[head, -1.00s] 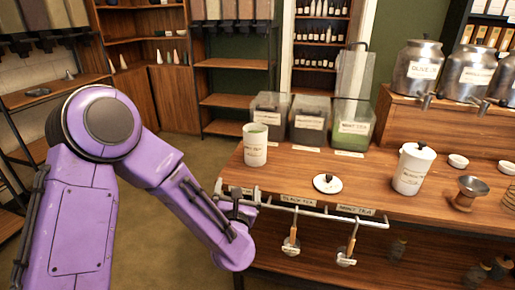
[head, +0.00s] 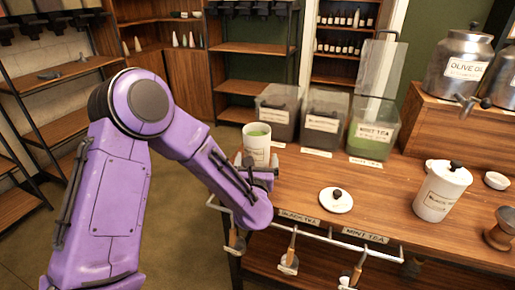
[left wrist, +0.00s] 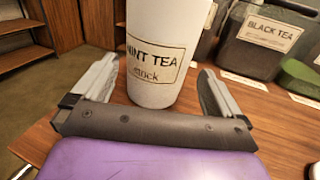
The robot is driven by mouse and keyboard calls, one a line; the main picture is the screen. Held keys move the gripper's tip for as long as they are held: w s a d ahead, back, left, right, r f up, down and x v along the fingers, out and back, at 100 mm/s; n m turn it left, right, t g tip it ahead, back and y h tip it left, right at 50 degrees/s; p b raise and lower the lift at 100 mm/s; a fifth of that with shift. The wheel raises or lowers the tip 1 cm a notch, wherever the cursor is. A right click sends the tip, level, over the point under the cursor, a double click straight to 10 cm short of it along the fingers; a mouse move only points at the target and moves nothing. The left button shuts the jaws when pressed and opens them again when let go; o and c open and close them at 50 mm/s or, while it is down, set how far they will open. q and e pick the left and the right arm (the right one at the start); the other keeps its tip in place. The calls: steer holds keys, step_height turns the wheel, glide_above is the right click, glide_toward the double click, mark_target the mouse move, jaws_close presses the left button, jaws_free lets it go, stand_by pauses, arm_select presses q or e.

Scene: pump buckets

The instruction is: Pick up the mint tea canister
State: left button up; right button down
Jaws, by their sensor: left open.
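The mint tea canister (head: 257,143) is a white, open-topped cylinder with green contents, upright near the left end of the wooden counter. In the left wrist view the canister (left wrist: 168,50) shows its "MINT TEA" label. My left gripper (head: 258,168) is open, low at the canister's near side. In the left wrist view its two fingers stand on either side of the canister's lower part, with gaps that look clear. A white lid with a dark knob (head: 336,200) lies on the counter to the right. My right gripper is out of view.
Clear tea bins stand behind, including black tea (head: 279,111) and mint tea (head: 373,131), whose lid is raised. A black tea canister (head: 441,191) stands at right. A white rail with hanging scoops (head: 289,262) runs along the counter's front edge.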

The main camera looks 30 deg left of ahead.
arm_select(q)
steer(key=p+x, duration=0.1)
steer(key=x, duration=0.4)
steer(key=shift+w+a+f, duration=0.15)
steer(key=shift+w+a, duration=0.05)
steer(key=shift+a, duration=0.1)
steer(key=c, duration=1)
steer(key=shift+o, duration=0.2)
